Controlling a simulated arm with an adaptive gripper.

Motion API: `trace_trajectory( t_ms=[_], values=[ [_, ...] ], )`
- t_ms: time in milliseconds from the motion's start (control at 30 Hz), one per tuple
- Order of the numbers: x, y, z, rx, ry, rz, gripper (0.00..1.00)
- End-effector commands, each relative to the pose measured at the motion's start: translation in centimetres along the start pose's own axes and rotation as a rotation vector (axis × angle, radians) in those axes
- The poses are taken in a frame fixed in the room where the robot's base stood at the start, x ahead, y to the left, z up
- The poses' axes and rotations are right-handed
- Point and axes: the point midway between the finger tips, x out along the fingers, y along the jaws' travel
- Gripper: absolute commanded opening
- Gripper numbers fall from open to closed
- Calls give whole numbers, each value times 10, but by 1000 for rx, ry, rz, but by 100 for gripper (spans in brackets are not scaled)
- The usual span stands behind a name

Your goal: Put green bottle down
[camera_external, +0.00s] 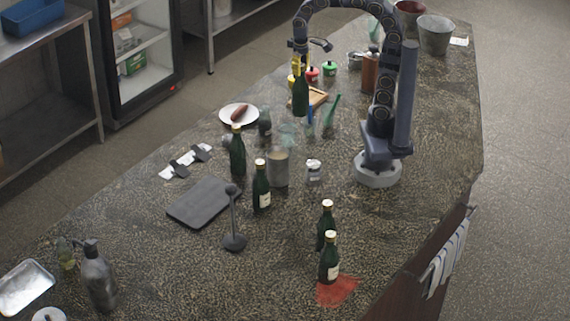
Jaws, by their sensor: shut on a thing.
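A green bottle (300,97) hangs upright below my gripper (300,60), which is shut on its neck area. The bottle is over the far middle of the speckled counter (400,240). I cannot tell whether its base touches the counter. Other green bottles stand upright: one (237,155) left of the middle, one (261,187) nearer the camera, and two close together at the front (326,224) (329,260). The fingertips are small and partly blend with the bottle top.
A wooden board (318,97), jars with red (312,74) and green lids (330,69), glasses (287,135) and a plate with a sausage (239,115) crowd around the held bottle. A dark board (203,203) and a black stand (234,240) are nearer. The front right counter is clear.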

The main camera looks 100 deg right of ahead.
Motion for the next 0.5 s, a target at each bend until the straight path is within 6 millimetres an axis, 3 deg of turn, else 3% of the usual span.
trace_trajectory(
  t_ms=[267,500],
  values=[
    [-6,-17,-2,-67,5,0,0],
    [-9,-46,-3,-178,4,3,0]
  ],
)
